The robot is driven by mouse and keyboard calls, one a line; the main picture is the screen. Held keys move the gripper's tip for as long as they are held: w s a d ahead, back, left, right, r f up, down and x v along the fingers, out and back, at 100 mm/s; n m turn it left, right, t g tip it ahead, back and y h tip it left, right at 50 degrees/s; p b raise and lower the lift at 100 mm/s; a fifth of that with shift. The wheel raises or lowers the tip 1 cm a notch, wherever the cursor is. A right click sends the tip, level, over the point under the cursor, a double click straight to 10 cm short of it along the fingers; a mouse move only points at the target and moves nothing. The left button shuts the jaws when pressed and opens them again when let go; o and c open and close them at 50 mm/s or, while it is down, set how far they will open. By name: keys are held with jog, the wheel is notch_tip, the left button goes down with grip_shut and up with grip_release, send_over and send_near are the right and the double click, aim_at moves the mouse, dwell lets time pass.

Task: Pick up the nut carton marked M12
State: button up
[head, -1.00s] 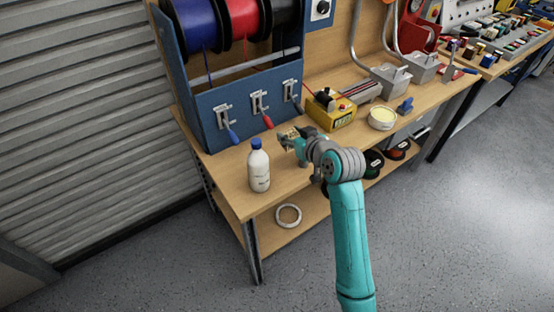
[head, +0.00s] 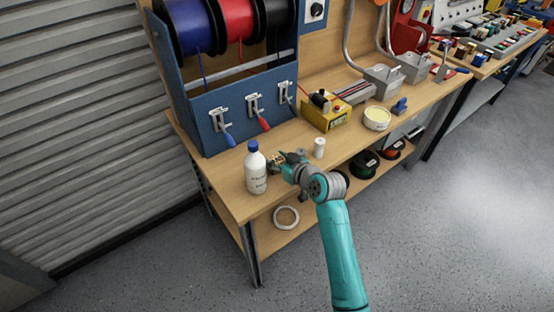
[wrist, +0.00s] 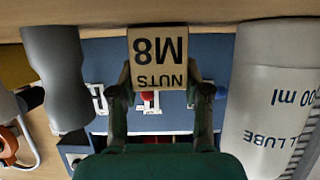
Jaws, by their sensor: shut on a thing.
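A small tan carton (wrist: 158,60) sits between my fingertips in the wrist view. Its dark lettering is upside down and reads "NUTS M8", not M12. My gripper (wrist: 160,92) is shut on this carton, with one finger at each side. In the head view my gripper (head: 275,162) is low over the bench beside the white bottle, and the carton is too small there to read. I cannot tell whether the carton touches the bench. No carton marked M12 can be made out in either view.
A white lube bottle (head: 256,174) with a blue cap stands close left of my gripper. A small white cylinder (head: 319,148) stands to its right. Behind are the blue spool rack (head: 205,130) and a yellow box (head: 327,120). The bench's front edge is near.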

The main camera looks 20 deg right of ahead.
jog(key=shift+f, duration=0.1)
jog(key=o, duration=1.1)
jog(key=shift+c, duration=0.2)
jog(key=v, duration=1.2)
jog(key=shift+s, duration=0.1)
